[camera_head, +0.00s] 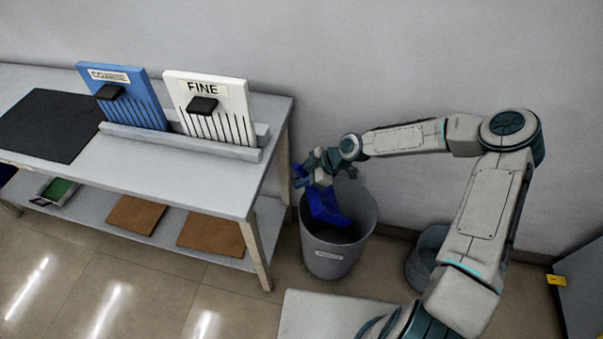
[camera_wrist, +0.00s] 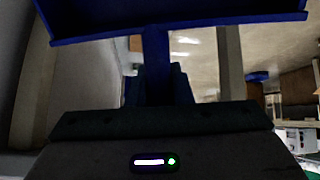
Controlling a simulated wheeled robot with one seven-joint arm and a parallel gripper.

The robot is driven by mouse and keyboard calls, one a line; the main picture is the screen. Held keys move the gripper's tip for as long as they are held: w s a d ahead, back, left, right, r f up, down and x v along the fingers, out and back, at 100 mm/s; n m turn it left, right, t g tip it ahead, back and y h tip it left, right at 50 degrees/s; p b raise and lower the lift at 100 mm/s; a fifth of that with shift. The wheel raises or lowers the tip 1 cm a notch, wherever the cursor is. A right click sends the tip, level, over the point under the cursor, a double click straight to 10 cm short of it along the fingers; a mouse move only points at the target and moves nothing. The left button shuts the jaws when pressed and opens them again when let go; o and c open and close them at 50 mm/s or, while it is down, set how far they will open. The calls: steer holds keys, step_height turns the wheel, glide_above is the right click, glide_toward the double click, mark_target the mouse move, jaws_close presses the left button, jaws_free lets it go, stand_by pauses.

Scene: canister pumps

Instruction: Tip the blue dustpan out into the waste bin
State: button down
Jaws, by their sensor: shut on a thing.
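The blue dustpan (camera_head: 325,206) is tilted over the mouth of the grey waste bin (camera_head: 334,255), its pan hanging down within the rim in the head view. My gripper (camera_head: 318,176) is above the bin's left rim, shut on the dustpan. In the wrist view the dustpan's handle (camera_wrist: 157,55) runs into my gripper (camera_wrist: 158,85), and the pan's edge (camera_wrist: 180,28) spans the top. I cannot see any debris in the pan. The bin's inside is partly hidden by the dustpan.
A table (camera_head: 170,184) stands left of the bin, holding a blue COARSE board (camera_head: 135,100), a white FINE board (camera_head: 215,100) and a black mat (camera_head: 45,125). Brown boards (camera_head: 210,233) lie on its lower shelf. Another grey round container (camera_head: 426,258) stands right of the bin.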

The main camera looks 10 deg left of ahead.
steer(key=s+a+f+n+t+h+b, duration=0.1)
steer(key=a+f+h+b, duration=0.1)
steer(key=f+b, duration=0.4)
steer(key=s+a+f+t+h+b, duration=0.1)
steer(key=f+h+b, duration=0.4)
steer(key=b, duration=1)
steer(key=shift+s+a+f+n+h+b, duration=0.35)
steer(key=shift+s+a+f, duration=0.3)
steer(key=shift+a, duration=0.6)
steer(key=shift+w, duration=0.1)
